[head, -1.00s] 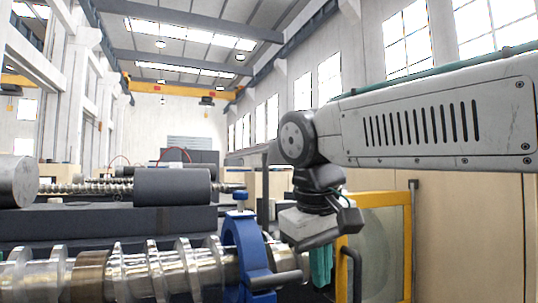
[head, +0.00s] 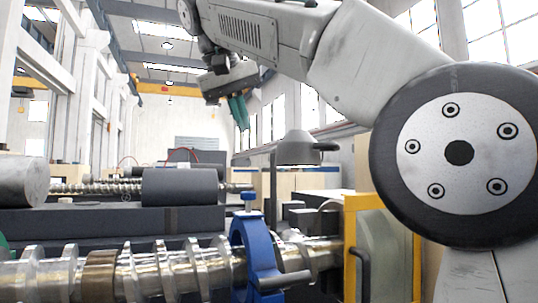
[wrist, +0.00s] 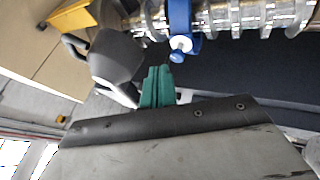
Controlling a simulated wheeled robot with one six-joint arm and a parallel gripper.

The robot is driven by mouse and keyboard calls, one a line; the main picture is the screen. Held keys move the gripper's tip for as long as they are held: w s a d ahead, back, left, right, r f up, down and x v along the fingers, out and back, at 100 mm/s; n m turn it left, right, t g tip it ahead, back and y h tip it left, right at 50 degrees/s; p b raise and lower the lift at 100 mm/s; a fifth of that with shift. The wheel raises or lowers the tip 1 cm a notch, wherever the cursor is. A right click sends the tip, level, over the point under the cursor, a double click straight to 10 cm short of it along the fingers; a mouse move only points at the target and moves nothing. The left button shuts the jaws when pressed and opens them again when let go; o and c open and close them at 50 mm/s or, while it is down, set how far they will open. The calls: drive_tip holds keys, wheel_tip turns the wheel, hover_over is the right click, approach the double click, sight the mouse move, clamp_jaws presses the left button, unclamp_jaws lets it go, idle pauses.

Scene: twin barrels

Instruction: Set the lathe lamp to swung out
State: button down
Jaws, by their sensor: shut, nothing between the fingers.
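The lathe lamp (head: 298,150) is a grey, cone-shaped head on a dark upright post, with a short handle pointing right. It hangs behind the blue clamp, near the yellow frame. In the wrist view the lamp (wrist: 116,58) is at the left, close beside my fingers in the picture. My gripper (head: 240,113) has teal fingers, shut and empty. In the head view it is up and to the left of the lamp, apart from it. In the wrist view the gripper (wrist: 157,84) points toward the lathe.
A shiny screw shaft (head: 170,272) runs across the front through a blue ring clamp (head: 252,255). A dark cylinder (head: 180,187) lies behind it. A yellow-framed guard (head: 380,240) stands at right. The air above the machine's left side is clear.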

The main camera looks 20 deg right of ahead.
sight(293, 153)
drive_tip(key=w+d+f, duration=0.3)
drive_tip(key=d+f, duration=0.4)
drive_tip(key=shift+d, duration=0.2)
drive_tip(key=shift+s, duration=0.1)
